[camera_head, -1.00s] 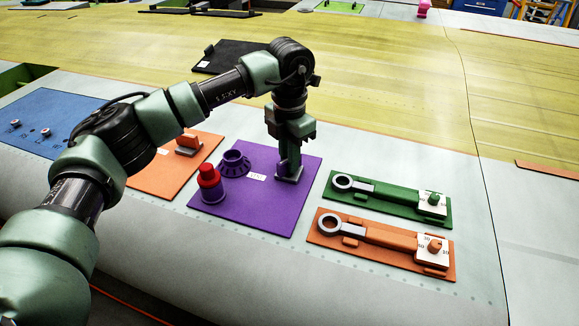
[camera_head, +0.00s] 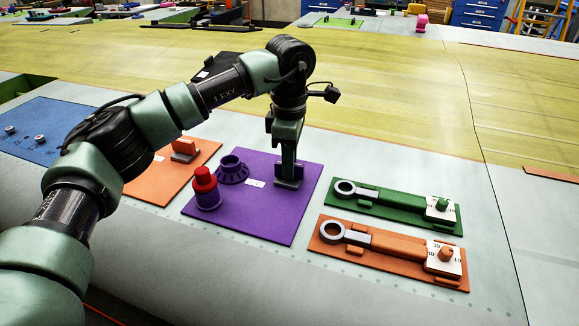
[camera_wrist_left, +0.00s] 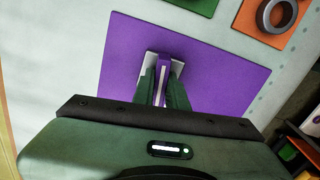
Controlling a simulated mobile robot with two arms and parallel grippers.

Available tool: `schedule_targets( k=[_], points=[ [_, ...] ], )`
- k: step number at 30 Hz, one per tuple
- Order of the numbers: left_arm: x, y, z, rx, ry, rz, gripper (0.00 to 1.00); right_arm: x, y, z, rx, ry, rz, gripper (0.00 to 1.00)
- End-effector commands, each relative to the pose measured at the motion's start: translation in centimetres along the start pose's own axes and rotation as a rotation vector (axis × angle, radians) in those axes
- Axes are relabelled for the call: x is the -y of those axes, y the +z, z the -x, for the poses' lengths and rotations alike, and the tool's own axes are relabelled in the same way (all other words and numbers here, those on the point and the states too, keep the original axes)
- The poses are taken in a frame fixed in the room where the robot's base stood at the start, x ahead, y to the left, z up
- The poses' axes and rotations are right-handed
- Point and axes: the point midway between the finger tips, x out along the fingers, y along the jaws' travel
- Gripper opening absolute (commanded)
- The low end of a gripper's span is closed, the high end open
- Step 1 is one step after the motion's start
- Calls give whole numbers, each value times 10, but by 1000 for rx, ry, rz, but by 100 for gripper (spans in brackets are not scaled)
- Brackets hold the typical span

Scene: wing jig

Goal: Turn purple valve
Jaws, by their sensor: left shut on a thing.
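The purple board (camera_head: 262,218) lies flat on the pale wing surface. My left gripper (camera_head: 289,178) points straight down at the board's far right part, over a small grey base plate (camera_head: 291,185). In the left wrist view my left gripper (camera_wrist_left: 163,88) has its green fingers on both sides of the upright purple valve handle (camera_wrist_left: 162,72), which has a pale stripe along its top. The gripper is shut on this handle. In the head view the fingers hide most of the handle. My right gripper is in neither view.
A red-topped purple cylinder (camera_head: 206,188) and a purple toothed ring (camera_head: 233,170) stand on the board's left part. A green wrench board (camera_head: 392,204) and an orange one (camera_head: 388,252) lie to the right. An orange board (camera_head: 160,182) is left, partly behind my arm.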

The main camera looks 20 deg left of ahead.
Motion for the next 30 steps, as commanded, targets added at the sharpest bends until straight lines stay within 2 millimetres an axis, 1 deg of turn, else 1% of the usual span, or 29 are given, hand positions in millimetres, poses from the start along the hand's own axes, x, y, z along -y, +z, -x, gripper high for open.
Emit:
schedule_targets(
  k=[4, 10, 27, 28, 29, 30],
  points=[
    [0, 0, 0, 0, 2, -78, 0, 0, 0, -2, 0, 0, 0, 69],
    [0, 0, 1, 1, 2, -143, 0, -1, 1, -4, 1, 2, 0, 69],
    [-1, 0, 1, 1, 3, -171, 0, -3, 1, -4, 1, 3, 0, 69],
    [-1, 0, 1, 1, 3, -171, 22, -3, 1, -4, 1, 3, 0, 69],
    [0, 0, 1, 1, 3, -171, 30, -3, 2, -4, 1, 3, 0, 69],
    [0, 0, 1, 1, 2, -171, 35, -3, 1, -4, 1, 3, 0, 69]
  ],
)
